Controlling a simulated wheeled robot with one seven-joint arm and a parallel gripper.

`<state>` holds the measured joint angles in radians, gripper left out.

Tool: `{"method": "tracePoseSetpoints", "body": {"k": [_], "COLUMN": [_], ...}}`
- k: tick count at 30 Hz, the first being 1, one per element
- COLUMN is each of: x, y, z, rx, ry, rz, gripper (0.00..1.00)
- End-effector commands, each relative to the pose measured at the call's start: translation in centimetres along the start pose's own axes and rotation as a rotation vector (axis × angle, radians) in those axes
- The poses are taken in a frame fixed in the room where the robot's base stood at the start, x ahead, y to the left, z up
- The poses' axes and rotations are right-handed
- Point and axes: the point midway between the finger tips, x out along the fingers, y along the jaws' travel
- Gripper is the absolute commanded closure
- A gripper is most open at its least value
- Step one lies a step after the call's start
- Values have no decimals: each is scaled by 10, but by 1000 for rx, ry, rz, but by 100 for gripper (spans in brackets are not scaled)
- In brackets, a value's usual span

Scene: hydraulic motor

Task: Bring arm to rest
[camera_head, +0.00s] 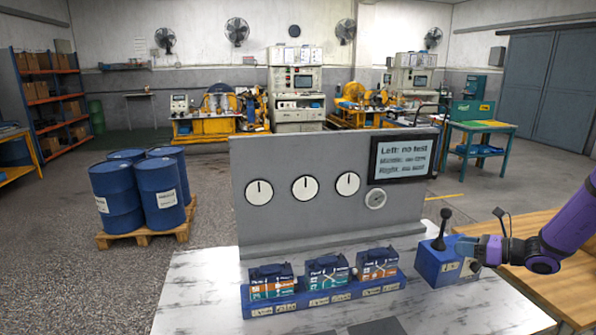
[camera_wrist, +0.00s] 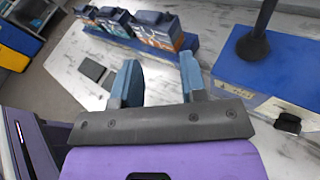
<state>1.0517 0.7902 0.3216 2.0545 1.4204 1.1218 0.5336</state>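My purple arm reaches in from the right in the head view. The blue lever box (camera_wrist: 270,75) is to the right of the fingers there. I cannot tell from the head view whether a finger touches the box.
A wooden table (camera_head: 540,262) is at right. Blue drums (camera_head: 160,195) stand on a pallet at left.

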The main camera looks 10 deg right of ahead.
Motion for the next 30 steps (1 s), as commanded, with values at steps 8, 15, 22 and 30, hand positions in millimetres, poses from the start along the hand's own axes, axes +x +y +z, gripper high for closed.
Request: {"method": "tracePoseSetpoints", "body": {"k": [8,15,22,30], "x": [28,35,30,9], "y": [82,153,218,290], "z": [64,105,135,160], "rx": [-363,-677,-983,-1348], "ry": [211,366,493,620], "rz": [230,413,575,745], "gripper": [61,61,61,61]}}
